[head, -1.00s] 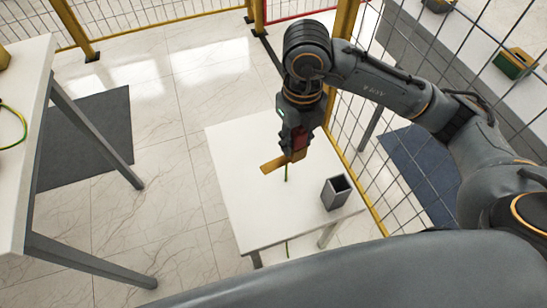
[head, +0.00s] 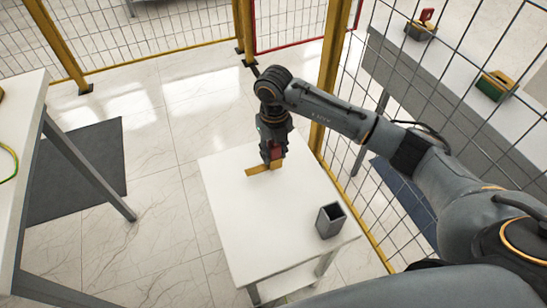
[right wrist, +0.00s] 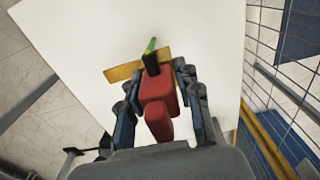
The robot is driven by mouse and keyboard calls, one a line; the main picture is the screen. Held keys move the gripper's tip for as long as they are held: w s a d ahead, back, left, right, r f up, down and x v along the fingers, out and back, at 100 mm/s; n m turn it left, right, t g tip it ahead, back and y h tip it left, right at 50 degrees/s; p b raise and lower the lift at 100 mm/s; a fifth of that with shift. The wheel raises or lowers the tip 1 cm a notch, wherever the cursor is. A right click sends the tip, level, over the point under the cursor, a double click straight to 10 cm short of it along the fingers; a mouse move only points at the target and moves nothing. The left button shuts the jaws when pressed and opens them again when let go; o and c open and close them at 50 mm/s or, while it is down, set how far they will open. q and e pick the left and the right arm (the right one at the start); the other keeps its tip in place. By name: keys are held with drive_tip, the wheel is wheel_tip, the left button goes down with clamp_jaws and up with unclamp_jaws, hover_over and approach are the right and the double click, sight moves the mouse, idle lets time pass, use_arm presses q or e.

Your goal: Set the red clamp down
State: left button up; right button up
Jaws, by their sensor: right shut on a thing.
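The red clamp (right wrist: 158,100) is between the two fingers of my right gripper (right wrist: 158,78) in the right wrist view. The gripper is shut on it. A flat yellow-brown bar (right wrist: 124,72) and a short green-yellow cable end (right wrist: 151,47) show at the clamp's far end. In the head view my right gripper (head: 271,158) points down over the far part of the white table (head: 250,225), with a bit of the red clamp (head: 277,152) and the bar (head: 257,170) showing. I cannot tell whether they touch the table. My left gripper is not in view.
A grey open-topped box (head: 330,221) stands near the table's right edge. The table's middle and front are clear. A wire fence (head: 365,210) runs along the right side, with a long bench (head: 450,75) behind it. Another white table (head: 22,130) is at the left.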

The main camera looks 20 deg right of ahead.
sight(274, 159)
drive_tip(key=shift+w+f, duration=0.35)
drive_tip(key=shift+f, duration=0.05)
wheel_tip(274, 159, down, 2)
drive_tip(key=shift+f+p, duration=0.2)
drive_tip(key=shift+p, duration=0.1)
drive_tip(key=shift+f, duration=0.25)
drive_tip(key=o, duration=0.7)
drive_tip(key=shift+f, duration=0.2)
drive_tip(key=o, duration=0.4)
drive_tip(key=shift+o, duration=0.2)
drive_tip(key=shift+r, duration=0.1)
